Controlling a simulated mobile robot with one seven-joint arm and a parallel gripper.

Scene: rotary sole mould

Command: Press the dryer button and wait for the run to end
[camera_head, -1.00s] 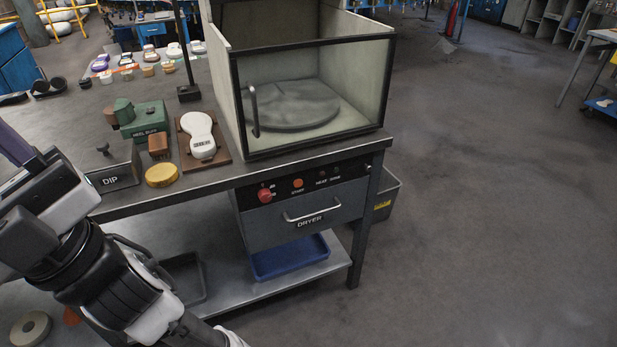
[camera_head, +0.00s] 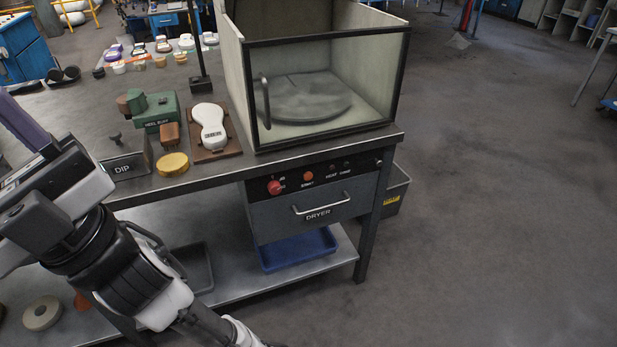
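The dryer (camera_head: 318,214) is a grey unit under the bench top, with a handled drawer front and a black control strip. On the strip are a large red button (camera_head: 274,187) at the left and a smaller orange button (camera_head: 308,176) with a small label that looks like START. Two small dark lamps (camera_head: 340,166) sit to their right; neither looks lit. My arm reaches in from the left and runs down past the bottom edge, left of the dryer. My gripper is out of view, and nothing of mine covers the buttons.
A glass-fronted chamber (camera_head: 330,100) with a round plate stands on the bench (camera_head: 215,177). A white sole on a brown board, a green block and a DIP holder (camera_head: 122,169) are to its left. A blue tray (camera_head: 298,252) sits below the dryer.

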